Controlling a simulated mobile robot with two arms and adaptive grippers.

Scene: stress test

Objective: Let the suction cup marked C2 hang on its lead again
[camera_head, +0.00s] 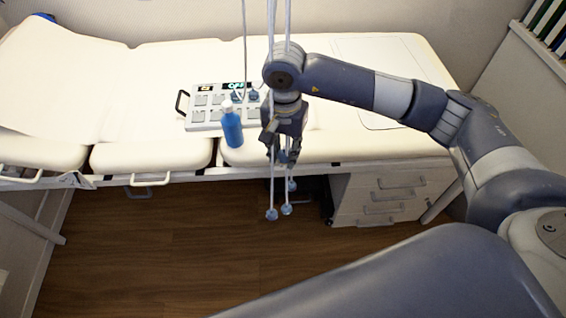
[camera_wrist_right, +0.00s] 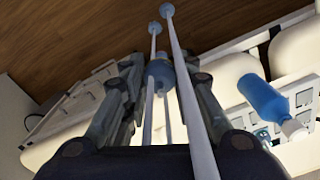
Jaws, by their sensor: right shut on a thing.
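My right gripper (camera_head: 282,150) is above the front edge of the couch, pointing down. In the wrist view its fingers (camera_wrist_right: 163,78) are closed around a blue suction cup (camera_wrist_right: 160,70) on a pale lead. No C2 mark is legible on any cup, so I cannot tell by label which cup this is. Two other blue cups hang lower on long pale leads, one at left (camera_head: 271,214) and one beside it (camera_head: 287,209). Another cup (camera_head: 291,185) hangs a little higher behind them. My left gripper is not in view.
A blue bottle (camera_head: 232,127) stands on the couch (camera_head: 160,152) left of my gripper, by a device (camera_head: 205,104) with a lit display. A white drawer cabinet (camera_head: 352,190) stands under the couch at right. Leads run close past my gripper. The wooden floor (camera_head: 160,250) is clear.

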